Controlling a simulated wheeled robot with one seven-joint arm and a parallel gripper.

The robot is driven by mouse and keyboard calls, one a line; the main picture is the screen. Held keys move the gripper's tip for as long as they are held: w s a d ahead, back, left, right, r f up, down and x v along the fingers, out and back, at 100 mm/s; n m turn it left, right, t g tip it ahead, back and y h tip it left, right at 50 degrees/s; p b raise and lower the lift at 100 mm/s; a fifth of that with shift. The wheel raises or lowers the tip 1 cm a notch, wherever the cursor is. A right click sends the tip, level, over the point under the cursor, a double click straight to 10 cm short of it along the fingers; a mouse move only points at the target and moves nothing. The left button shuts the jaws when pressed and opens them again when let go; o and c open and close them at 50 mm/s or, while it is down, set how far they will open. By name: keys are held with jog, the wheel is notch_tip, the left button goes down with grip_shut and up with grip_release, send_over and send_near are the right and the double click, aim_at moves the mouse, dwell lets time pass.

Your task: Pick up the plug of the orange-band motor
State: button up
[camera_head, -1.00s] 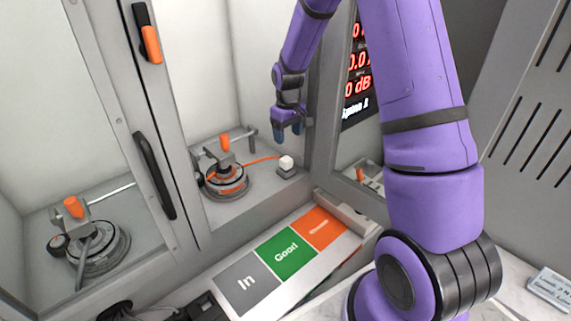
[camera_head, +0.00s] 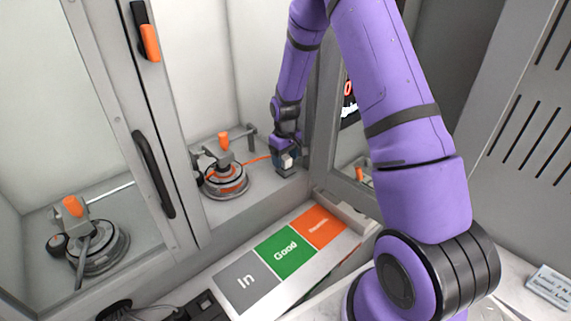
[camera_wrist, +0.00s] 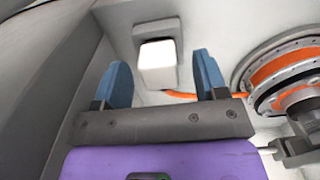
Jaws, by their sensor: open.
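The orange-band motor (camera_head: 224,181) sits in a clamp fixture inside the right-hand booth; the motor also shows at the right of the wrist view (camera_wrist: 283,72). An orange cable runs from it to the white plug (camera_wrist: 158,62), which sits at a small grey holder (camera_wrist: 156,28). In the head view the plug (camera_head: 287,160) is partly covered by my gripper (camera_head: 287,158). In the wrist view my gripper (camera_wrist: 162,82) is open, with one blue finger on each side of the plug. Gaps show between the fingers and the plug.
A clamp with an orange handle (camera_head: 224,141) stands over the motor. Another motor (camera_head: 98,250) sits in the left booth. A strip with grey, green and orange fields (camera_head: 284,247) lies in front.

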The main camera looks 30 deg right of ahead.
aim_at(287, 159)
jog(key=c, duration=1)
jog(key=shift+r, duration=0.1)
jog(key=shift+r, duration=0.85)
jog(key=shift+c, duration=0.4)
jog(key=shift+s+r, duration=0.25)
jog(key=shift+r, duration=0.25)
jog(key=shift+s+r, duration=0.2)
jog(key=shift+r, duration=0.3)
jog(key=s+r, duration=0.1)
jog(key=s, duration=1.4)
jog(key=shift+d, duration=0.35)
